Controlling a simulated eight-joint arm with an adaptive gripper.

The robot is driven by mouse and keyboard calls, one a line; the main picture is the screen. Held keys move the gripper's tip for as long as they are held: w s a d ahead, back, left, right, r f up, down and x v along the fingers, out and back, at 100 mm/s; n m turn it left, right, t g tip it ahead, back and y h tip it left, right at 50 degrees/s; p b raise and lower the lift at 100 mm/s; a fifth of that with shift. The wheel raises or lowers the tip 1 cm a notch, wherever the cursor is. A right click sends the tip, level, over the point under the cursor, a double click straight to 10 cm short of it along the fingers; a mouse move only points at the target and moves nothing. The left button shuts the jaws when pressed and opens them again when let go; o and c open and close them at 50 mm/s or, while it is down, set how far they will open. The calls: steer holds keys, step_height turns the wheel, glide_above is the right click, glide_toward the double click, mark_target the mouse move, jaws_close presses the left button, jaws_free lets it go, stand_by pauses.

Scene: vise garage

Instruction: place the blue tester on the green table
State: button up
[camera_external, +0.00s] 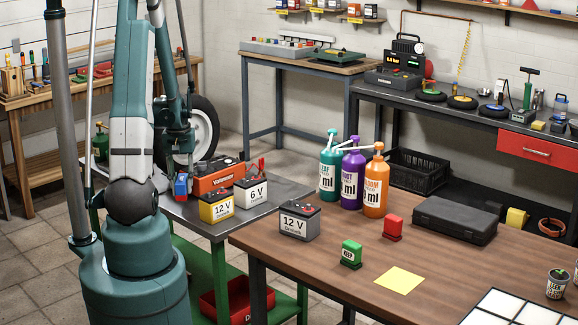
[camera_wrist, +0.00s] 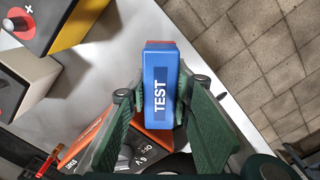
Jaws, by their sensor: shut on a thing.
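The blue tester (camera_external: 181,187) is a small blue block with a red end. In the wrist view the tester (camera_wrist: 160,85) shows its white TEST label. My gripper (camera_wrist: 162,95) is shut on it, one green finger on each side. In the external view my arm partly hides the gripper. The green table (camera_external: 284,188) has a grey top and green legs. The tester is over or at the left part of this top; whether it touches the surface I cannot tell.
On the green table, an orange device (camera_external: 218,176) stands close to the tester, with a yellow 12V battery (camera_external: 216,207) and a white 6V battery (camera_external: 251,194) nearby. The wooden table (camera_external: 310,260) adjoins at the right. A tyre (camera_external: 202,128) stands behind.

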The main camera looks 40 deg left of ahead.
mark_target(181, 178)
steer(key=shift+f+b, duration=0.7)
steer(key=shift+f, duration=0.8)
steer(key=shift+f+b, duration=0.5)
steer(key=shift+f, duration=0.1)
steer(key=o, duration=1.1)
steer(key=shift+r, duration=0.2)
steer(key=shift+r, duration=5.85)
